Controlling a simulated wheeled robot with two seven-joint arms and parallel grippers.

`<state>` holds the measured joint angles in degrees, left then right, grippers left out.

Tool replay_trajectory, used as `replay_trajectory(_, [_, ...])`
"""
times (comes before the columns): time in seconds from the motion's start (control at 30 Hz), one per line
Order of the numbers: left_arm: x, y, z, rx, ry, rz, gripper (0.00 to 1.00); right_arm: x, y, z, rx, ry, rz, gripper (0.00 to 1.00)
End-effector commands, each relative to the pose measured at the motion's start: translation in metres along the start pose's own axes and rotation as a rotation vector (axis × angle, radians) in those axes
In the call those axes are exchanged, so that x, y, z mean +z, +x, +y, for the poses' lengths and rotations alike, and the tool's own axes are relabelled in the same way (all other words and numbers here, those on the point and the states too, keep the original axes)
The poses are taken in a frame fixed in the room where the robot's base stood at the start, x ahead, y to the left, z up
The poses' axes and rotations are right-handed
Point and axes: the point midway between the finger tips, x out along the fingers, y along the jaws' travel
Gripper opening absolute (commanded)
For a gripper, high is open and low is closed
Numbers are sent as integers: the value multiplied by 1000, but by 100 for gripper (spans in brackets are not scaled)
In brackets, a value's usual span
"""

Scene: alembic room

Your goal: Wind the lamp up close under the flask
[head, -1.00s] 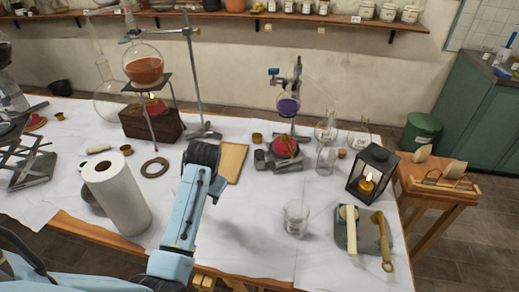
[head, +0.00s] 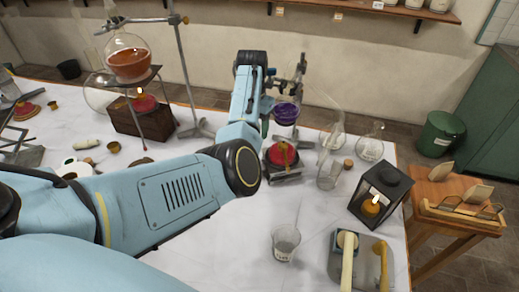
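A red lamp (head: 282,154) stands on a low grey jack (head: 289,178) at the middle of the table. A round flask with purple liquid (head: 286,112) hangs from a clamp stand above it, with a visible gap between them. I cannot make out a flame on this lamp. My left arm comes in from the left and bends up just left of the flask and lamp. Its black wrist end is beside the clamp, and the arm hides the gripper fingers and part of the jack. My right gripper is not in view.
An orange-liquid flask (head: 130,66) stands on a tripod over another red lamp on a wooden block (head: 143,121). Glass vessels (head: 333,139) are close right of the jack. A lantern (head: 380,192), beaker (head: 285,243) and tray (head: 362,264) are nearer.

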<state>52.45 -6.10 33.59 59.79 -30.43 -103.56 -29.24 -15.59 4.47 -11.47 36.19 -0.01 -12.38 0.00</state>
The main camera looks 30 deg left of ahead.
Motion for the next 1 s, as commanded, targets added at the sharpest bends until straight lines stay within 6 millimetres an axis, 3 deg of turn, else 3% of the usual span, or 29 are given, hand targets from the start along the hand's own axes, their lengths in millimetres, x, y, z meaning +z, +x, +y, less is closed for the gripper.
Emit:
replay_trajectory(0.13, [2,26,1,3,0,-6,59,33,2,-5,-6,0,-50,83])
replay_trajectory(0.3, [1,63,0,2,-1,-4,59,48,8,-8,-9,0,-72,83])
replay_trajectory(0.6, [1,115,0,1,-2,-3,59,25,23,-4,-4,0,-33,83])
replay_trajectory(1.0, [1,128,0,0,-2,-1,59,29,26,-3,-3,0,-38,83])
